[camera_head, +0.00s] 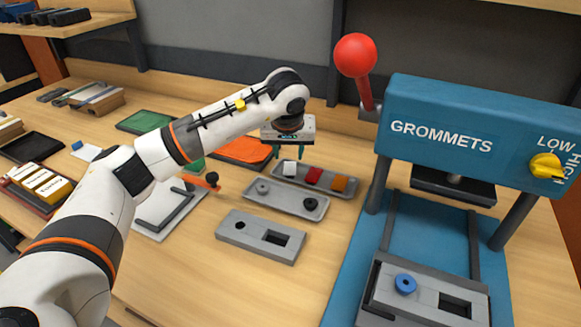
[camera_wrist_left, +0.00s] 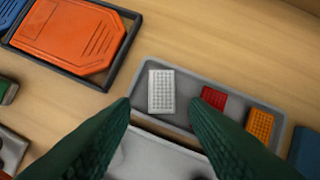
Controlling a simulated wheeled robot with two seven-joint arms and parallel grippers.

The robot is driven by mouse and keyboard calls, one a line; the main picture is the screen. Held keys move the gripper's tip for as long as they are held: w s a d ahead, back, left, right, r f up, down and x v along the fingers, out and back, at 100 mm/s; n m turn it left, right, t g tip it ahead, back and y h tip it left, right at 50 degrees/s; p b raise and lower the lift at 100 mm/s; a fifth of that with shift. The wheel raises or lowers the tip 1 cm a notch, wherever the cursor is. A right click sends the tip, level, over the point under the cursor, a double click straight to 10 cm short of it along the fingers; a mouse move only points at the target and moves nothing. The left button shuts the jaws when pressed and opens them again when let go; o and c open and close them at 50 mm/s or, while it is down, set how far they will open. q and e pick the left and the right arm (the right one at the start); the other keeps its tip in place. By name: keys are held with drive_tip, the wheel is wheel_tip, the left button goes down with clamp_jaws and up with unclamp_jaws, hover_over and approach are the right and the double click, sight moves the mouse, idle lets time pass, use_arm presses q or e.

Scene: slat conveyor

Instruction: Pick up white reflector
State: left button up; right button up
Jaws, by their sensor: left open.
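The white reflector (camera_head: 290,168) lies at the left end of a grey tray (camera_head: 325,189), beside a red reflector (camera_head: 314,175) and an orange reflector (camera_head: 340,183). In the left wrist view the white reflector (camera_wrist_left: 161,91) is a small ribbed rectangle, fully visible. My left gripper (camera_head: 287,153) points down just above the tray's left end. Its green fingers (camera_wrist_left: 160,112) are apart with nothing between them, and the white reflector shows ahead of the gap. The right finger partly covers the red reflector (camera_wrist_left: 213,98). My right gripper is not in view.
A second grey tray (camera_head: 284,198) with small rings lies in front of the reflector tray. A grey fixture block (camera_head: 260,237) is nearer. The blue grommet press (camera_head: 470,130) with its red-knobbed lever stands at right. An orange plate (camera_head: 242,150) lies behind left.

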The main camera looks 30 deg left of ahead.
sight(290, 168)
use_arm(q)
drive_tip(key=shift+w+f, duration=0.35)
drive_tip(key=shift+f, duration=0.3)
drive_tip(key=p+x, duration=0.1)
drive_tip(key=x, duration=0.4)
drive_tip(key=shift+s, duration=0.1)
drive_tip(key=c, duration=0.7)
